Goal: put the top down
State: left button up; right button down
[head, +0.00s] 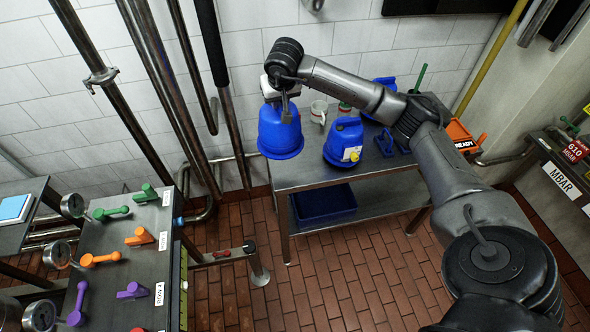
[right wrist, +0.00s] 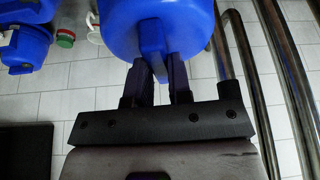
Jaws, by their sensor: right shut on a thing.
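My right gripper (head: 286,108) is shut on the blue top (head: 280,135), a bell-shaped piece with a wider lower rim. The gripper holds it upright, apparently above the left end of the metal table (head: 290,180). In the right wrist view, the two dark fingers (right wrist: 160,75) close on a flat rib of the blue top (right wrist: 150,20). Its underside is hidden. My left gripper is not in view.
A blue housing (head: 340,148) with a yellow label, mugs (head: 319,110) and other blue parts (head: 385,88) crowd the table. A blue bin (head: 325,204) sits on the lower shelf. Pipes (head: 165,90) stand left. A panel with coloured valve handles (head: 130,245) is lower left.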

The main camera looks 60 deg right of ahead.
jog(key=shift+m, duration=0.7)
jog(key=d+f, duration=0.1)
jog(key=s+d+f+b, duration=0.1)
jog(key=d, duration=0.1)
jog(key=d+f, duration=0.1)
jog(key=d, duration=0.1)
jog(key=shift+s+d+f, duration=0.2)
jog(key=shift+s+f, duration=0.05)
jog(key=shift+s, duration=0.05)
jog(key=shift+h, duration=0.3)
jog(key=f, duration=0.5)
jog(key=shift+s+d+f+b, duration=0.1)
jog(key=shift+d+f+b, duration=0.1)
jog(key=shift+f+b, duration=0.1)
jog(key=shift+f, duration=2.3)
jog(key=c, duration=1.1)
grip_release()
jog(key=shift+o, duration=0.2)
